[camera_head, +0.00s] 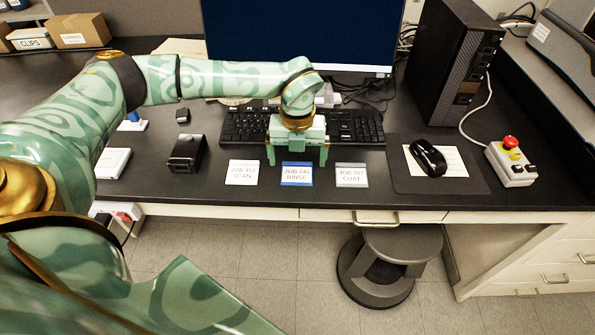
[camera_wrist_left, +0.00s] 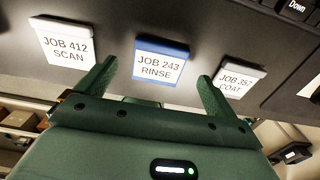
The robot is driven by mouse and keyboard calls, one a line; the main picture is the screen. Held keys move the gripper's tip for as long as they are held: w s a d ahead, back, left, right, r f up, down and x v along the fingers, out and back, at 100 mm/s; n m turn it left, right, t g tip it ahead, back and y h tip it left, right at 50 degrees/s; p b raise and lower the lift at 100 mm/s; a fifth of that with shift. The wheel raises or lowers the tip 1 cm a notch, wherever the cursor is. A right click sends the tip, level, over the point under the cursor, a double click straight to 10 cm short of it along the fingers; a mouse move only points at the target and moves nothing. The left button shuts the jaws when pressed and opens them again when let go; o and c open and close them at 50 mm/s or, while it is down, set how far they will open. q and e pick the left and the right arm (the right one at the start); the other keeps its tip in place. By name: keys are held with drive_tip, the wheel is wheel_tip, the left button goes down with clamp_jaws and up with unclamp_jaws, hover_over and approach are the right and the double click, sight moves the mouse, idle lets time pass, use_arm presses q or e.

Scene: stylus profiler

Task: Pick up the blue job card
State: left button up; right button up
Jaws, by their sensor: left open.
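The blue job card (camera_head: 297,174), marked JOB 243 RINSE, lies on the black desk near its front edge. It also shows in the left wrist view (camera_wrist_left: 161,60), with a blue band on its edge. A white card, JOB 412 SCAN (camera_head: 243,172), lies to its left, and a grey-edged card, JOB 357 COAT (camera_head: 351,175), to its right. My left gripper (camera_head: 297,160) is open and empty above the blue card. In the left wrist view its two fingers (camera_wrist_left: 154,80) stand one on each side of the card, apart from it. My right gripper is not in view.
A keyboard (camera_head: 350,127) and monitor (camera_head: 300,35) stand behind the cards. A mouse (camera_head: 428,157) on a mat and a red-button box (camera_head: 511,162) are to the right. A black block (camera_head: 187,153) is to the left. A stool (camera_head: 375,268) stands below the desk.

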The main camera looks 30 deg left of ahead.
sight(297, 170)
use_arm(q)
wheel_tip(297, 170, down, 3)
drive_tip(key=shift+a, duration=0.1)
drive_tip(key=c, duration=1)
drive_tip(key=shift+r, duration=0.1)
drive_tip(key=shift+c, duration=0.2)
drive_tip(key=shift+r, duration=0.65)
drive_tip(key=s+d+r+p, duration=0.2)
drive_tip(key=s+d+r, duration=0.4)
drive_tip(key=d+r, duration=0.5)
drive_tip(key=shift+s+d+r, duration=0.3)
drive_tip(key=shift+d+r, duration=0.05)
drive_tip(key=shift+d, duration=0.35)
